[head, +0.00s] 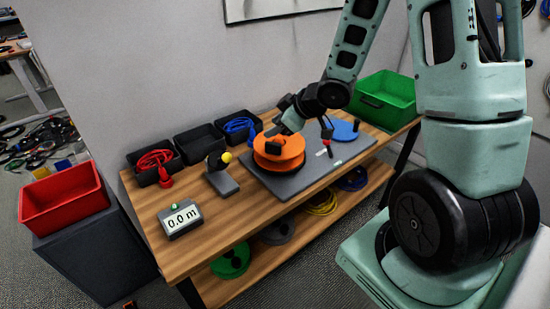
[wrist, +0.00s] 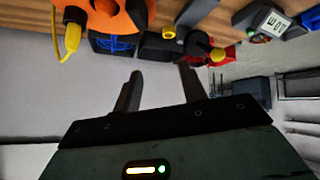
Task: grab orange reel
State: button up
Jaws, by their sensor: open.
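The orange reel (head: 280,155) lies flat on the grey board (head: 338,153) on the wooden table. In the wrist view the reel (wrist: 100,18) is at the top left, cut off by the frame edge. My gripper (head: 277,136) appears above the reel in the head view and covers part of its top. In the wrist view my gripper (wrist: 160,82) has its two fingers apart with nothing between them, and the reel is off to one side of the fingertips. A yellow plug (wrist: 72,37) on a yellow cord shows next to the reel.
Black bins with red cable (head: 154,172) and blue cable (head: 238,130) stand along the wall. A blue reel (head: 343,131) and a green bin (head: 384,98) are to the right. A meter (head: 180,217) reads 0.0 m. A red bin (head: 62,205) is at left.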

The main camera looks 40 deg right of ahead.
jog(key=s+d+f+t+y+b, duration=0.1)
jog(key=s+d+f+y+b, duration=0.15)
jog(key=d+f, duration=0.35)
jog(key=t+y, duration=0.2)
send_near(265, 147)
jog(key=w, duration=0.1)
jog(key=w+a+f, duration=0.1)
jog(key=w+f+p, duration=0.1)
jog(key=shift+w+a+f, duration=0.1)
jog(key=shift+a+f, duration=0.15)
jog(key=shift+p+x, duration=0.75)
jog(key=shift+x, duration=2.05)
jog(key=shift+w+d+r, duration=0.1)
jog(key=shift+w+r, duration=0.05)
jog(key=shift+r, duration=0.05)
grip_shut()
